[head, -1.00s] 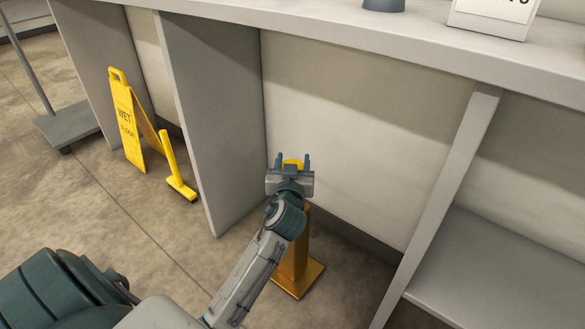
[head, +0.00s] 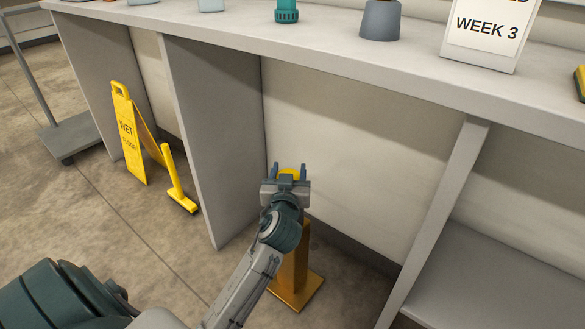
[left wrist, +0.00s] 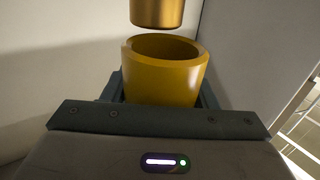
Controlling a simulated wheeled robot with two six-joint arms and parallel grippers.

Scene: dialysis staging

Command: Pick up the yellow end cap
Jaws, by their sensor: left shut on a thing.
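The yellow end cap (head: 289,174) is between the fingers of my left gripper (head: 289,172) in the head view. The left wrist view shows the cap (left wrist: 163,72) as a hollow, open-ended yellow cup, held between the gripper fingers (left wrist: 163,90). A gold post (head: 294,268) with a square base stands on the floor below my gripper, partly hidden by my arm. In the left wrist view a gold cylinder end (left wrist: 158,12) is in line with the cap's open mouth, with a gap between them. My right gripper is not in view.
A long grey counter (head: 330,58) runs above, with a WEEK 3 sign (head: 487,30) and a grey container (head: 380,20). A grey upright panel (head: 215,150) is left of my gripper. A yellow wet floor sign (head: 130,135) stands farther left, near a cart (head: 80,138).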

